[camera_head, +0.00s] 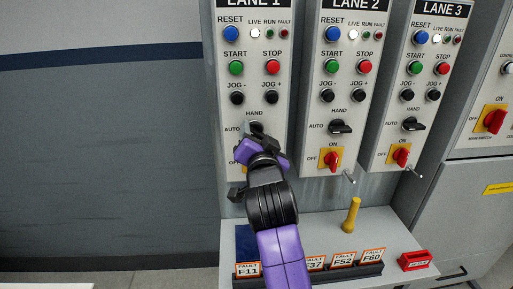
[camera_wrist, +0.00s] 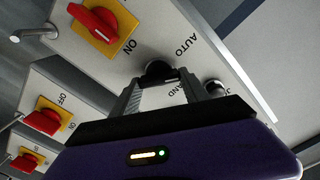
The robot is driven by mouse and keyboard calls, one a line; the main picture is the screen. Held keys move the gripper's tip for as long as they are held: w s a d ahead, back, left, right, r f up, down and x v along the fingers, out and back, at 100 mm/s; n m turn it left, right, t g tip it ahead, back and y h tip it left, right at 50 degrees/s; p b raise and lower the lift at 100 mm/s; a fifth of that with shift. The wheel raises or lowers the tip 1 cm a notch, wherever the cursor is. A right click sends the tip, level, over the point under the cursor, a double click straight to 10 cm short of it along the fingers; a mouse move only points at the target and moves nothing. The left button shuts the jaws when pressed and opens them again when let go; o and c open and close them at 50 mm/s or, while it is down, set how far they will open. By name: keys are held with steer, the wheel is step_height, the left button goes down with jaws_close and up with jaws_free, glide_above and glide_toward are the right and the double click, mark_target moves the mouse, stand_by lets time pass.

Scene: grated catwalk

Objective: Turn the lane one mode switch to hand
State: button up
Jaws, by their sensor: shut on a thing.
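The lane one panel (camera_head: 253,88) stands at the left of three panels. Its black mode switch (camera_wrist: 160,72) sits between the AUTO and HAND labels. My gripper (camera_head: 257,137) is at this switch in the head view and hides most of it. In the wrist view, the two fingers of my gripper (camera_wrist: 160,84) are on either side of the black knob, shut on it. I cannot tell exactly which way the knob points.
A red power switch on a yellow plate (camera_wrist: 95,22) lies close to the knob. Lane two (camera_head: 335,85) and lane three (camera_head: 420,80) panels stand to the right. Below, a shelf (camera_head: 385,235) holds fault tags (camera_head: 343,260), a yellow peg (camera_head: 351,215) and a red block (camera_head: 414,260).

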steer(key=m+b, duration=0.1)
steer(key=m, duration=0.1)
steer(key=m+b, duration=0.1)
steer(key=b, duration=0.1)
steer(key=m+b, duration=0.2)
steer(key=shift+f+m, duration=0.3)
steer(key=m+b, duration=0.3)
steer(key=m, duration=0.2)
steer(key=shift+d, duration=0.1)
steer(key=shift+m, duration=0.4)
steer(key=o, duration=1.4)
steer(key=shift+r, duration=0.1)
steer(key=shift+s+b, duration=0.4)
steer(key=shift+s, duration=3.55)
